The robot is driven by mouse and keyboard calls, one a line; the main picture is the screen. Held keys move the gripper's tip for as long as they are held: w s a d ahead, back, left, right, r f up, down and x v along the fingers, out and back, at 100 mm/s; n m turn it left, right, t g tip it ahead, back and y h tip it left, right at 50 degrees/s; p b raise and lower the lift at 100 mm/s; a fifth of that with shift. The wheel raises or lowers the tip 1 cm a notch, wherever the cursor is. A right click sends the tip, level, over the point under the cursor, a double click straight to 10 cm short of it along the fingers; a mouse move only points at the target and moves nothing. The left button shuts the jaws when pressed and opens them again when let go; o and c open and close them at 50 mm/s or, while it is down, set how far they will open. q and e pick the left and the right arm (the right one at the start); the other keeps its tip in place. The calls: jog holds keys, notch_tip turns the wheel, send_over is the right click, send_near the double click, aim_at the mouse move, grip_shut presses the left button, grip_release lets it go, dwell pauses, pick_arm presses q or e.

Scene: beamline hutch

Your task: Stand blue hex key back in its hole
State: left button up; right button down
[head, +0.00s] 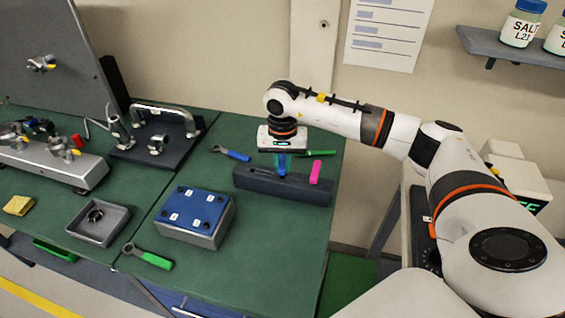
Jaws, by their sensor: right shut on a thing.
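My right gripper (282,166) points down over the back right of the green bench and is shut on the blue hex key (282,160). The blue key is upright, above or at the dark block (255,183). Its lower end meets the block's top in the picture, but I cannot tell whether it is in a hole. A pink-handled key (315,172) stands at the block's right part. My left gripper is not in view.
A blue-handled tool (232,154) and a green-handled one (318,153) lie behind the block. A blue-topped box (192,207), a grey tray (90,234) and a green-handled wrench (150,257) are in front and left. Bench (265,250) is clear in front of the block.

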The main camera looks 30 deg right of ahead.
jog(key=c, duration=1.3)
grip_release()
jog(key=shift+r, duration=0.15)
